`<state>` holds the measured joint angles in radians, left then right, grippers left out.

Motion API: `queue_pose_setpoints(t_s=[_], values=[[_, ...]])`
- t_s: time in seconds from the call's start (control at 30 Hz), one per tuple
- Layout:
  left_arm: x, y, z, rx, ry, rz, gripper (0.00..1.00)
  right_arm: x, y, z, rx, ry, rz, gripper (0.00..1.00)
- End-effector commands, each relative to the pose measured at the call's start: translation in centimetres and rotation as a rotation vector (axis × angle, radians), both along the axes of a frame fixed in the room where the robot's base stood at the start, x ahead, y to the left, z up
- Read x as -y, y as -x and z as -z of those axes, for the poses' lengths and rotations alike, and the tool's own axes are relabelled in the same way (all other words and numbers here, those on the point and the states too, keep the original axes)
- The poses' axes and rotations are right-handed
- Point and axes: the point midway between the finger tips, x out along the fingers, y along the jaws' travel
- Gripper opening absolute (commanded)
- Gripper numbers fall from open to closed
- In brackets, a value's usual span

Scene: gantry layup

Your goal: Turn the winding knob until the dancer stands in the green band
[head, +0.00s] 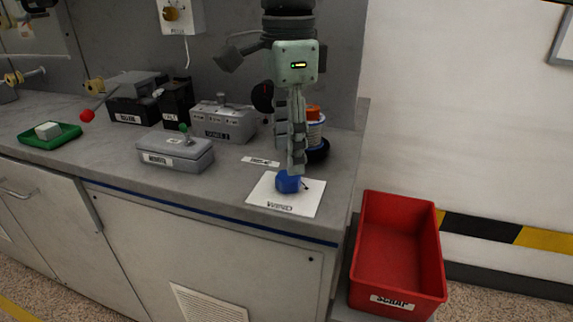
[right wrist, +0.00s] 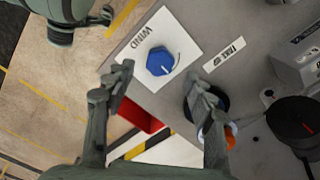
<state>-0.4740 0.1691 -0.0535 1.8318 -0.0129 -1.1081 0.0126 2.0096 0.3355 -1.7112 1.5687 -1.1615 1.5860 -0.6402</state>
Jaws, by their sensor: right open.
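The blue winding knob (head: 288,183) sits on a white plate labelled WIND (head: 265,194) near the front edge of the bench. In the right wrist view the blue knob (right wrist: 160,61) is faceted, with a white pointer line and a printed arc beside it. My right gripper (head: 296,168) points down just above the knob. In the right wrist view its open fingers (right wrist: 160,82) stand apart on either side of the knob's line, with nothing between them. A greenish-grey part at that view's top left may be my left gripper. I cannot make out the dancer or a green band with certainty.
A spool stack (head: 316,132) stands close behind my right gripper. Grey boxes (head: 222,121) and a lidded box with a green knob (head: 176,155) stand to the left. A green tray (head: 50,138) lies far left. A red scrap bin (head: 397,250) stands right of the bench.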

Motion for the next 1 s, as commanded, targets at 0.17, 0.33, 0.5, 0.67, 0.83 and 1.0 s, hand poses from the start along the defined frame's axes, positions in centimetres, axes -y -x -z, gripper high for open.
queue_pose_setpoints(t_s=[0.17, 0.33, 0.5, 0.67, 0.83, 1.0], values=[[0.0, 0.2, 0.2, -0.003, 0.002, 0.0, 0.55, 0.0, 0.1, 2.7, -0.003, -0.001, 0.001, 0.55], [0.0, 0.0, 0.4, 0.002, 0.003, 0.001, 0.55, 0.0, 0.1, 4.0, -0.002, -0.002, 0.001, 0.55], [0.0, -0.2, 0.6, 0.001, 0.002, 0.001, 0.55, -0.1, 0.1, 4.2, -0.002, -0.003, 0.001, 0.55], [0.0, -0.3, 0.6, 0.003, 0.002, 0.001, 0.55, -0.1, 0.1, 4.2, -0.002, -0.004, 0.001, 0.48], [0.0, -0.3, 0.5, 0.003, 0.002, 0.001, 0.55, -0.1, 0.1, 4.2, -0.002, -0.004, 0.001, 0.27], [0.1, -0.3, 0.4, 0.005, 0.002, 0.001, 0.55, -0.1, 0.1, 4.2, -0.002, -0.004, 0.001, 0.06]])
